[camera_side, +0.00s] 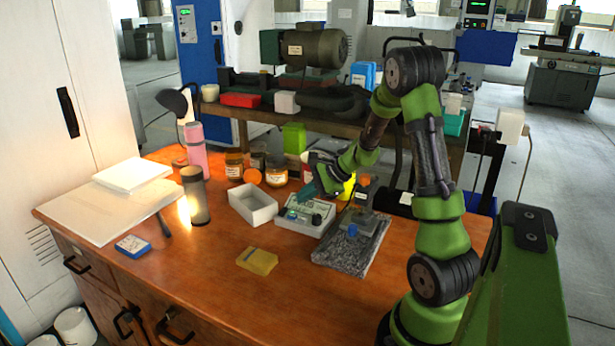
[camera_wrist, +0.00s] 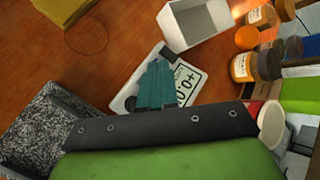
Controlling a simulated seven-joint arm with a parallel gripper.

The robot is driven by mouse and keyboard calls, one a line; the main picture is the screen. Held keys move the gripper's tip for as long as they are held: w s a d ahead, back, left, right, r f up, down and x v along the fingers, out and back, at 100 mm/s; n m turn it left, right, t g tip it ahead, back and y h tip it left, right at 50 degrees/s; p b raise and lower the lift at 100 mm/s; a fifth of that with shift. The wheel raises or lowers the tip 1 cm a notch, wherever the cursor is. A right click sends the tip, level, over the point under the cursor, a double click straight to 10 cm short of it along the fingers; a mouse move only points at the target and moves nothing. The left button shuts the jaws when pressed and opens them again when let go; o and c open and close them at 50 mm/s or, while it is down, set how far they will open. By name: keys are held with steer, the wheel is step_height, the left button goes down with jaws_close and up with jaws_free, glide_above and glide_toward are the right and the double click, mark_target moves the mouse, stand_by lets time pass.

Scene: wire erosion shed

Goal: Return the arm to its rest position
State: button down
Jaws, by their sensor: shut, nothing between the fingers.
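My gripper (camera_side: 308,192) has teal fingers. In the side view it hangs low over a small grey-white device (camera_side: 304,216) on the wooden table. In the wrist view the fingers (camera_wrist: 157,84) are together with nothing between them. They cover part of the same device (camera_wrist: 188,82), whose white display shows dark digits. I cannot tell whether the fingertips touch it. My arm reaches in from the right, bent high at the elbow.
A white open box (camera_side: 253,205) stands left of the device. A speckled stone plate (camera_side: 350,244) with a blue-knobbed fixture lies to the right.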

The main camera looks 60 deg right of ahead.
steer(key=s+a+r+n, duration=0.4)
steer(key=a+n, duration=0.3)
steer(key=a, duration=0.2)
steer(key=s+a+r+n+g, duration=0.1)
steer(key=s+a+r+n, duration=0.4)
steer(key=a, duration=0.4)
steer(key=s+a+r+n, duration=0.4)
steer(key=a+r+n, duration=0.2)
steer(key=a+n, duration=0.2)
steer(key=shift+s+a+n+g, duration=0.15)
steer(key=shift+a+n+g, duration=0.2)
steer(key=shift+a, duration=0.55)
steer(key=w+d+f+n+g, duration=0.1)
steer(key=w+d+f+g, duration=0.1)
steer(key=w+d, duration=0.3)
steer(key=w+d+f+n+g+h, duration=0.1)
steer(key=w+d+f+g, duration=0.1)
steer(key=d, duration=1.1)
steer(key=w+d+f+n+g+h, duration=0.1)
steer(key=w+d+f+n+g, duration=0.1)
steer(key=w+d, duration=0.5)
steer(key=shift+w+d+f+g, duration=0.15)
steer(key=shift+w+d+g, duration=0.35)
steer(key=shift+d, duration=1.1)
